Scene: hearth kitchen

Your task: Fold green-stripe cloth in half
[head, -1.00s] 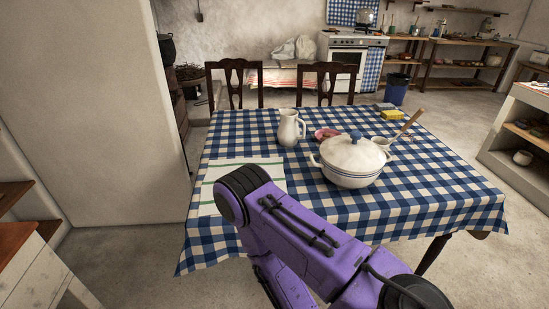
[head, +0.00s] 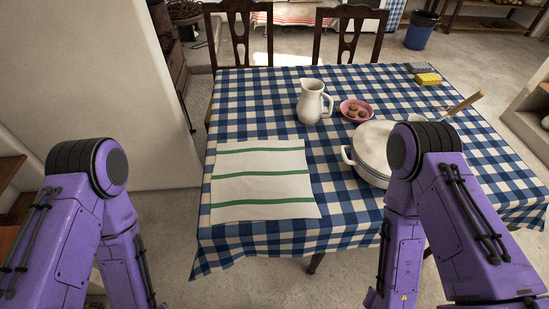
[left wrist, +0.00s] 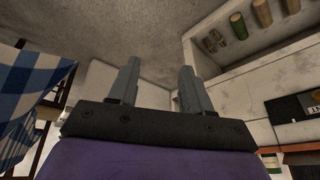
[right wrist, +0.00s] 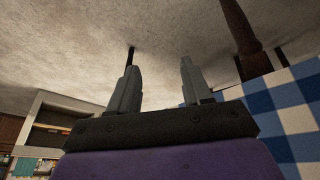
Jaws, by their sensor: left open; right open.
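The green-stripe cloth (head: 262,187) is white with three green stripes. It lies flat and spread out on the left front part of the checked table. In the left wrist view my left gripper (left wrist: 160,82) is open with nothing between its fingers. In the right wrist view my right gripper (right wrist: 159,85) is open and empty. Both grippers are out of sight in the head view, where only my arms show, one on each side in front of the table. Neither arm touches the cloth.
The table has a blue checked tablecloth (head: 255,100). A white jug (head: 311,103) stands behind the cloth, a pink bowl (head: 356,110) to its right. A yellow sponge (head: 428,80) lies at the back right.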

